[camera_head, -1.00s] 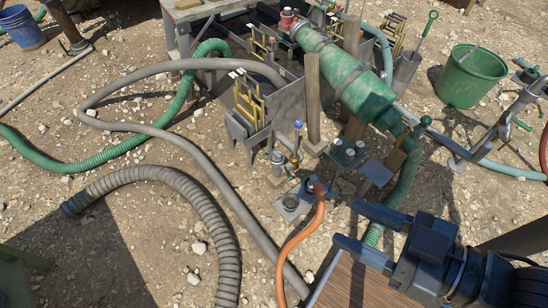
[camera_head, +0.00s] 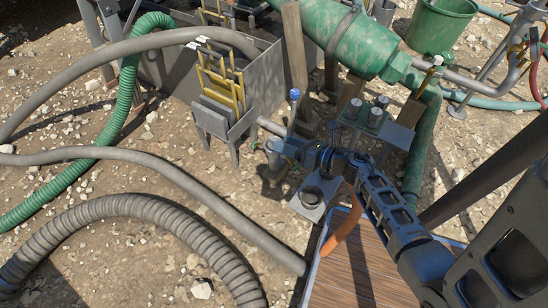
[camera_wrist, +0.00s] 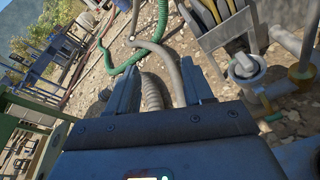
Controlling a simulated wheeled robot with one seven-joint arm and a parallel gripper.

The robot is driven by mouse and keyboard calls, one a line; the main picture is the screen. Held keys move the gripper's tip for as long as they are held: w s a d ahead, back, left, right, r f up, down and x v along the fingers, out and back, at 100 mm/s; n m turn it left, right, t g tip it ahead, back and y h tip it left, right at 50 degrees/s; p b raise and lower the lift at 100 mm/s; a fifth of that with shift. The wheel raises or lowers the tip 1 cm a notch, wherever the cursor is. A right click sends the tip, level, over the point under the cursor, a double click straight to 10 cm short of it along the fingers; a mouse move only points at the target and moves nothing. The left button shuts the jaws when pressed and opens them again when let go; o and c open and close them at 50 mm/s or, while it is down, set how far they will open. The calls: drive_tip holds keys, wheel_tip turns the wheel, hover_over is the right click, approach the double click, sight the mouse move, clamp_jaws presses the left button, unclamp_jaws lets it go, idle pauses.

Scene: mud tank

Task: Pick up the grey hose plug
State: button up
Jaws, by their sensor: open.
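Several small caps with pale grey tops (camera_head: 374,117) stand on a small stand (camera_head: 400,137) in the middle right of the head view. I cannot tell for sure which one is the grey hose plug. My gripper (camera_head: 276,147) is to the left of this stand, near the blue-topped valve post, seen partly edge-on. In the wrist view its two dark fingers (camera_wrist: 156,70) are spread apart with nothing between them. A round grey fitting (camera_wrist: 245,66) shows to the right of the fingers in the wrist view.
A green drum (camera_head: 345,35) lies behind the stand. A grey metal tank with yellow-handled frames (camera_head: 222,75) stands to the left. Grey hoses (camera_head: 150,160), a ribbed hose (camera_head: 130,210) and a green hose (camera_head: 122,120) cross the stony ground. A wooden board (camera_head: 350,270) is at the front.

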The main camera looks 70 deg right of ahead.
drive_tip(key=d+f+n+g+b, duration=0.2)
drive_tip(key=d+f+n+b, duration=0.35)
drive_tip(key=d+f, duration=0.6)
drive_tip(key=shift+w+d+f+b, duration=0.2)
drive_tip(key=shift+w+f+b, duration=0.3)
drive_tip(key=shift+w+f, duration=0.4)
drive_tip(key=shift+w+d+f+b, duration=0.15)
drive_tip(key=shift+w+f+b, duration=0.35)
drive_tip(key=shift+w+f, duration=0.45)
drive_tip(key=shift+w+d+f+b, duration=0.2)
drive_tip(key=shift+w+f+b, duration=0.35)
drive_tip(key=shift+w, duration=0.6)
clamp_jaws()
